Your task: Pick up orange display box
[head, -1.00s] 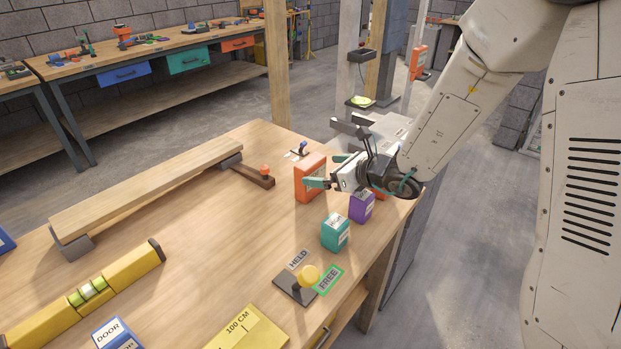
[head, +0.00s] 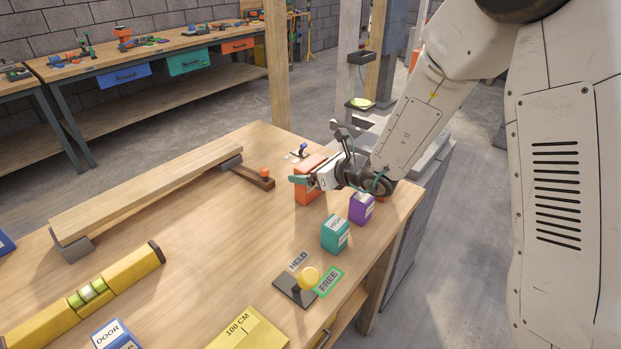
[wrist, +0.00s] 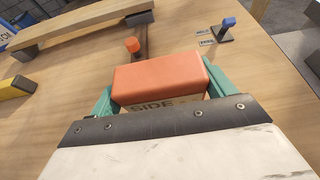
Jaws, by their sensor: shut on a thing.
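The orange display box (head: 304,192) stands upright near the right edge of the wooden workbench. My gripper (head: 308,184) is at the box, with its teal fingers around it. In the wrist view the orange box (wrist: 160,78) sits between the two teal fingers of my gripper (wrist: 160,92), and its near face shows a label reading SIDE. The gripper is shut on the box. The box's underside is hidden, so I cannot tell whether it touches the bench.
A teal box (head: 335,234) and a purple box (head: 361,209) stand just nearer than the gripper. A lever with a yellow knob (head: 308,276) stands nearer still. A wooden beam (head: 150,187) lies to the left. The bench middle (head: 215,245) is clear.

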